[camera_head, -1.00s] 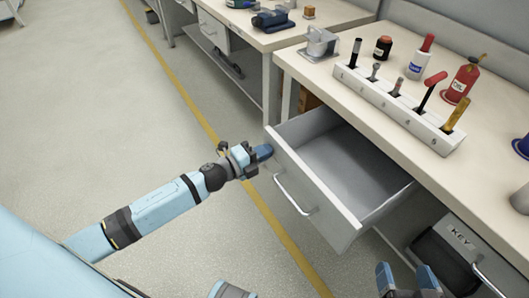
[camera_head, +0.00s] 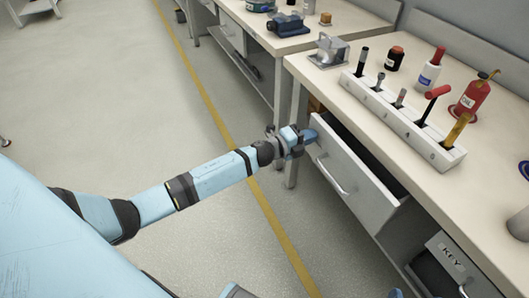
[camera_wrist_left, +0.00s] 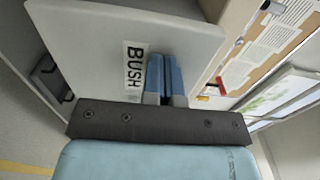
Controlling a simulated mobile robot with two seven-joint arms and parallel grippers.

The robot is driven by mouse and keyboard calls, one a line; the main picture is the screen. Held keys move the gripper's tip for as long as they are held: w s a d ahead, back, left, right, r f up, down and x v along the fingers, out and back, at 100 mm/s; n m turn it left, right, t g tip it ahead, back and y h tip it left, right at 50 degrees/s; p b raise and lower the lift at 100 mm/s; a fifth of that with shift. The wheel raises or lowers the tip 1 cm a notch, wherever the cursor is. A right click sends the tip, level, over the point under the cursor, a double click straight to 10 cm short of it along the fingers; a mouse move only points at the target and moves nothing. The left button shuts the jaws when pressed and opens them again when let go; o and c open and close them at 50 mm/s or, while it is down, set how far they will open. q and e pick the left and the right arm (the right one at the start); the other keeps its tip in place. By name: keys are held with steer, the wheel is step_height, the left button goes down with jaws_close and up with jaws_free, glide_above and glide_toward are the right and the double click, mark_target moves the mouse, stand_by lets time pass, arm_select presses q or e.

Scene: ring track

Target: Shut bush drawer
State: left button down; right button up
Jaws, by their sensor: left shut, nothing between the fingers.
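The bush drawer (camera_head: 352,181) is a grey drawer under the workbench top. In the left wrist view the drawer front (camera_wrist_left: 90,45) carries a BUSH label (camera_wrist_left: 134,66). My left gripper (camera_head: 309,135) is shut and empty, with its blue fingertips at the far upper end of the drawer front; they seem to touch it. The fingers also show in the left wrist view (camera_wrist_left: 165,80), beside the label. My right gripper is not clearly seen.
A KEY drawer (camera_head: 454,262) sits lower right. The workbench top (camera_head: 440,180) holds a white tool rack (camera_head: 400,118), a red oil can (camera_head: 474,97), bottles and a metal block (camera_head: 329,50). A second bench stands behind.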

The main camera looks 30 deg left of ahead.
arm_select(q)
steer(key=x, duration=0.5)
steer(key=shift+w+b, duration=0.2)
steer(key=shift+b, duration=0.1)
steer(key=shift+w+d, duration=0.1)
steer(key=shift+w, duration=0.05)
steer(key=shift+r, duration=0.15)
arm_select(e)
steer(key=shift+w+a+r+t+y, duration=0.15)
steer(key=shift+a+r+t+y, duration=0.1)
steer(key=shift+r, duration=0.4)
steer(key=shift+w+a+r+t+y, duration=0.15)
steer(key=shift+a+r+t, duration=0.1)
steer(key=shift+r, duration=0.35)
arm_select(q)
steer(key=shift+r, duration=0.1)
arm_select(e)
steer(key=shift+s+f, duration=0.1)
steer(key=shift+d, duration=0.1)
